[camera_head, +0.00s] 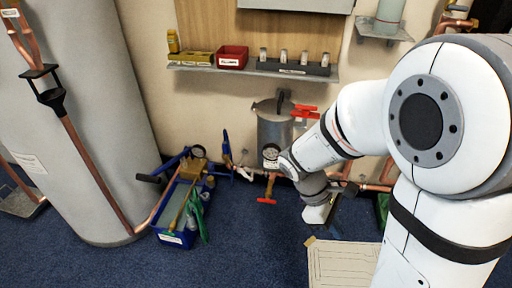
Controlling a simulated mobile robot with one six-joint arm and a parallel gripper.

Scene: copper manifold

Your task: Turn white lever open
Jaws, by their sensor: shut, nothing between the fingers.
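A small white lever (244,173) shows low by the wall, on the copper pipework left of the grey metal vessel. It is too small to tell its exact angle. My gripper (316,217) is at the end of my arm, low in front of the pipes and to the right of the white lever, clear of it. It points down and is shut with nothing in it. My arm hides part of the pipework on the right.
A red lever (267,200) and red handles (304,112) sit near the grey vessel (274,135). A blue tool crate (178,238) stands left, beside a large grey cylinder (75,120). A shelf (250,73) is above. Blue carpet (255,255) is clear in front.

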